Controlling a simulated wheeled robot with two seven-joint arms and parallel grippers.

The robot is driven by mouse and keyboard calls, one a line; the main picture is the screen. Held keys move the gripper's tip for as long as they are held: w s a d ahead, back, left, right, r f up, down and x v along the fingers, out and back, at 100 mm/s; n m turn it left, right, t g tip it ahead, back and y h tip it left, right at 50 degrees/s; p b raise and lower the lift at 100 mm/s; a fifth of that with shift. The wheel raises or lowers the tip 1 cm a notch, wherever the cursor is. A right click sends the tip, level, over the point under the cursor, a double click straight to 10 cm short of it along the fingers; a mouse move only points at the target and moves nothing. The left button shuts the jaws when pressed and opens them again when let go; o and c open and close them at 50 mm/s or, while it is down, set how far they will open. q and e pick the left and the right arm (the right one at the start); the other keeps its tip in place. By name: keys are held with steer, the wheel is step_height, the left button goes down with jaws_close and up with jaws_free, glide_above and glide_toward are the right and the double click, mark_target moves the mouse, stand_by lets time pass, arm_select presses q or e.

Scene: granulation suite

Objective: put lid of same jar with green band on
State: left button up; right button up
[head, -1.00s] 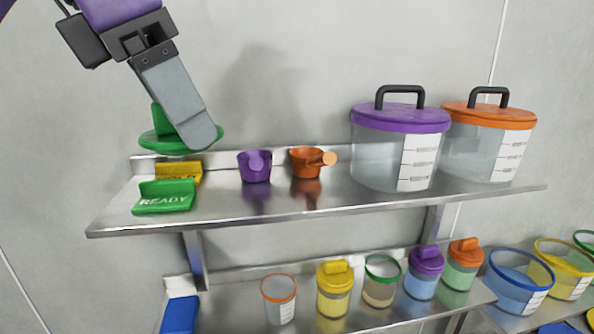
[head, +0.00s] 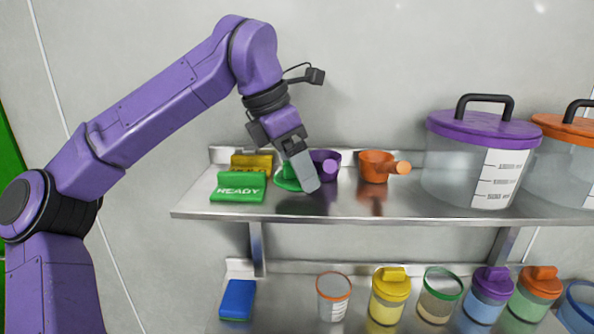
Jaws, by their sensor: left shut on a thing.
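The green lid (head: 286,181) is in my left gripper (head: 306,184), which is shut on it and partly hides it. The lid shows at the upper shelf, between the green READY sign and the purple scoop. I cannot tell whether it touches the shelf. The jar with the green band (head: 440,292) stands open on the lower shelf, with beige contents, between the yellow-lidded jar (head: 390,290) and the purple-lidded jar (head: 487,296). My right gripper is not in view.
On the upper shelf (head: 400,207) are the READY sign (head: 238,187), a yellow sign (head: 252,162), a purple scoop (head: 328,165), an orange scoop (head: 375,166) and large lidded tubs (head: 465,165). Below are an orange-rimmed container (head: 333,295) and a blue block (head: 237,299). The upper shelf overhangs the jars.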

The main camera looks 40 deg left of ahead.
arm_select(q)
steer(key=shift+a+f, duration=0.1)
steer(key=shift+f, duration=0.7)
steer(key=shift+s+f, duration=0.1)
steer(key=o, duration=0.9)
steer(key=shift+c, duration=0.2)
